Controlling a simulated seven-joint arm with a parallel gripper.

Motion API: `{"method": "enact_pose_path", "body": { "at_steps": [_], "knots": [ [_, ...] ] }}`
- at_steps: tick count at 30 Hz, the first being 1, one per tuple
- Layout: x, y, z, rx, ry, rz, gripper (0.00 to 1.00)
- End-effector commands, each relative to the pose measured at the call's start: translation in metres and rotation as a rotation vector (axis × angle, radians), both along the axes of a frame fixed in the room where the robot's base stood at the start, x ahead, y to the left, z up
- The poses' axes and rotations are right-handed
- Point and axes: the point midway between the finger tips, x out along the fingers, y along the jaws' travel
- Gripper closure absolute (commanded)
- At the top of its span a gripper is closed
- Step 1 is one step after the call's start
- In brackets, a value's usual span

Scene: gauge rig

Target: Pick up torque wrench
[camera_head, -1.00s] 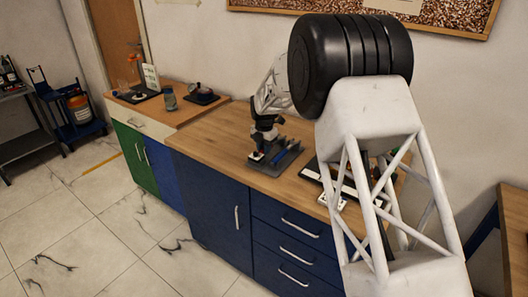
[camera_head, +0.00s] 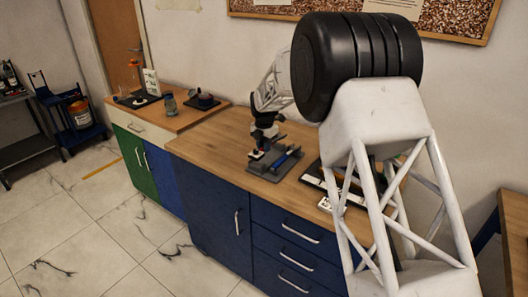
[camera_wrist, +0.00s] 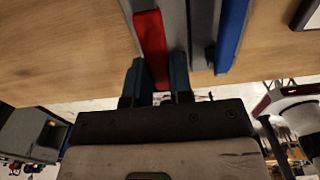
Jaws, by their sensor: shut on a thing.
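The torque wrench, seen as a red handle (camera_wrist: 151,38), runs up between the two blue-grey fingers of my gripper in the wrist view. My gripper (camera_wrist: 156,66) is shut on it. Its far end lies outside the wrist view. In the head view my gripper (camera_head: 257,154) is low at the left side of a grey tool holder (camera_head: 272,167) on the wooden counter. The wrench is too small there to make out clearly. I cannot tell whether it still touches the holder.
A blue bar-like tool (camera_wrist: 231,35) lies beside the grey holder part, right of the red handle; it also shows in the head view (camera_head: 287,158). A dark-edged tray (camera_head: 313,176) is to the right. The wooden counter (camera_head: 210,144) is clear to the left.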

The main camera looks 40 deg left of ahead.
Motion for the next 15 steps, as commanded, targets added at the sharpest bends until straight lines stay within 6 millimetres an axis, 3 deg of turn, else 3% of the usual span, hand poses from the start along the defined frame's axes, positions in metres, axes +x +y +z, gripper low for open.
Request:
{"method": "enact_pose_path", "body": {
  "at_steps": [15],
  "knots": [
    [-0.045,-0.044,0.008,0.001,-0.001,0.000,1.00]
  ]
}}
